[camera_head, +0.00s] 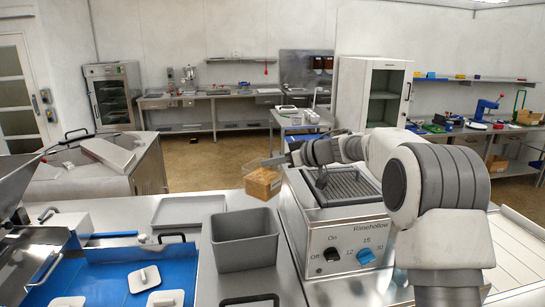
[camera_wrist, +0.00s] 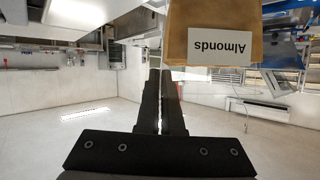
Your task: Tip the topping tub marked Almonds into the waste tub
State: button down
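The Almonds tub (camera_head: 262,183) is a clear tub with brown contents. In the wrist view the tub (camera_wrist: 215,22) fills the top, its white label reading "Almonds" upside down; that picture is itself inverted, with the ceiling at the bottom. My gripper (camera_head: 277,161) is at the tub's top edge in the head view. In the wrist view its dark fingers (camera_wrist: 166,75) are nearly together, closed on the tub's thin edge. The tub is held up off the counter, roughly upright. The grey open waste tub (camera_head: 245,243) stands on the counter below and nearer; its inside looks empty.
A machine marked Rimehollow (camera_head: 350,238) with knobs stands right of the waste tub. A grey tray (camera_head: 188,209) lies to the left. A blue-lined basin (camera_head: 108,278) with white lids is at the front left. A dark handle (camera_head: 249,299) shows at the front edge.

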aim_at(251, 179)
jog(key=shift+w+r, duration=0.2)
jog(key=shift+w, duration=0.15)
